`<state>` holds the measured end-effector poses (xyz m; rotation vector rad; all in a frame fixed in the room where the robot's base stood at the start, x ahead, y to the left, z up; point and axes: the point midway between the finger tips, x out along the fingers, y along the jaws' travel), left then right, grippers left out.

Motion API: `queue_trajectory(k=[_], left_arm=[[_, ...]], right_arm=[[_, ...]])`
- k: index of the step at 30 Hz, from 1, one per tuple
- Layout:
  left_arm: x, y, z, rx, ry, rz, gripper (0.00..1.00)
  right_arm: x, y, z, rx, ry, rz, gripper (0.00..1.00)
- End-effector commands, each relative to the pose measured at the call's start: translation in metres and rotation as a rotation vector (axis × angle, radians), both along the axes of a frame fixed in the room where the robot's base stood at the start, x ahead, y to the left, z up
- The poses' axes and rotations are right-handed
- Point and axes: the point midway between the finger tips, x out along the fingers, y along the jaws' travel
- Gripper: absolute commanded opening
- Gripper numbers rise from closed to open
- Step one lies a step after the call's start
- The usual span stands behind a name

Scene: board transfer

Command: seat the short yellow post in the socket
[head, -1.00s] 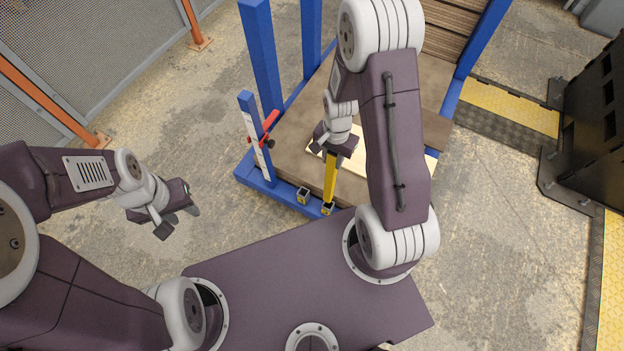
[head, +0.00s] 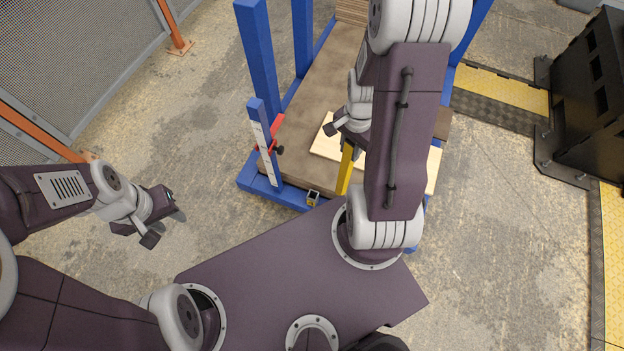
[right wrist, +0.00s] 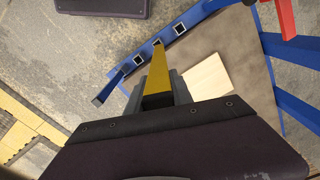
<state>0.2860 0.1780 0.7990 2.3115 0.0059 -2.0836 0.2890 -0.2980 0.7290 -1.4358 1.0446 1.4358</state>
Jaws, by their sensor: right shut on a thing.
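The yellow post (head: 346,168) is in my right gripper (head: 350,140), over the near edge of the blue frame. Its lower end is partly hidden by my arm in the head view. In the right wrist view the post (right wrist: 157,78) points away from the jaws. Its far end overlaps the blue rail between two square sockets, one on the left (right wrist: 138,60) and one on the right (right wrist: 180,28); I cannot tell its height above the rail. One empty socket (head: 312,197) shows in the head view. My left gripper (head: 165,228) is open and empty, well left of the frame.
A pale board (head: 324,147) lies on the brown deck (head: 318,100). A blue upright with a white scale (head: 262,140) and a red clamp (head: 277,128) stands left of the sockets. Mesh fencing is at the left, a black cabinet (head: 590,100) at the right.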

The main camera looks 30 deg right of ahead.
Motion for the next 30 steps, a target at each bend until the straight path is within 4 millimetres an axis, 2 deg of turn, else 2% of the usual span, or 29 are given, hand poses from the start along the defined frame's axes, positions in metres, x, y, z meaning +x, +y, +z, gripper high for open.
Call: queue_trajectory(k=[18,26,30], left_arm=[[0.000,0.000,-0.025,0.000,0.000,0.000,0.36],[0.000,0.000,-0.027,0.000,0.000,0.000,0.36],[0.000,0.000,-0.036,0.000,0.000,0.000,0.36]], right_arm=[[0.076,0.067,-0.062,0.000,0.000,0.003,0.00],[0.082,0.072,-0.068,0.000,0.000,0.000,0.00],[0.081,0.072,-0.089,0.000,0.002,0.000,0.00]])
